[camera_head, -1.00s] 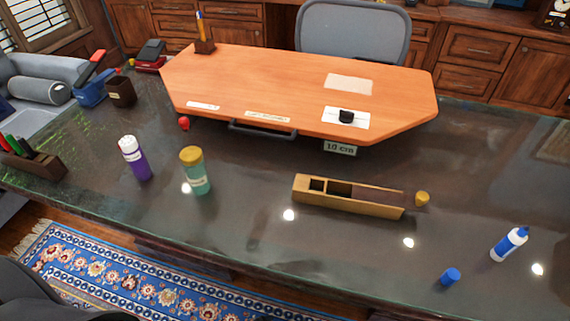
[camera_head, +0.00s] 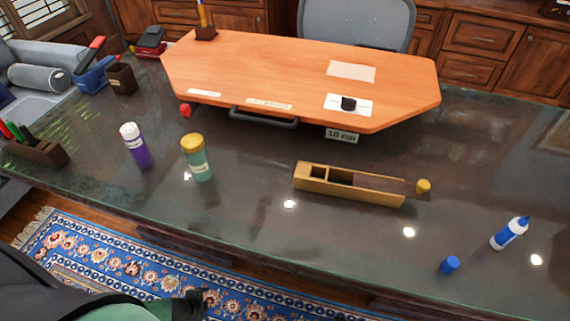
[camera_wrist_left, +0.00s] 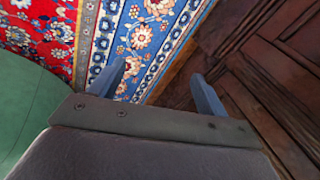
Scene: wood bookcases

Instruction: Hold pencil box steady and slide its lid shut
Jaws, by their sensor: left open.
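The wooden pencil box (camera_head: 345,187) lies on the dark desk, right of centre in the head view. Its left compartments are uncovered. The dark lid (camera_head: 385,183) sits toward the right end, and its yellow knob (camera_head: 424,186) is past that end. My left gripper (camera_wrist_left: 160,78) is open and empty in the left wrist view, above the rug and away from the box. Dark arm parts show at the bottom of the head view; I cannot make out my right gripper's fingers there. No gripper touches the box.
A teal jar (camera_head: 197,158) and a purple bottle (camera_head: 135,146) stand left of the box. A glue bottle (camera_head: 510,233) and a blue cap (camera_head: 450,264) are to its right. An orange board (camera_head: 300,85) lies behind. The desk directly around the box is clear.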

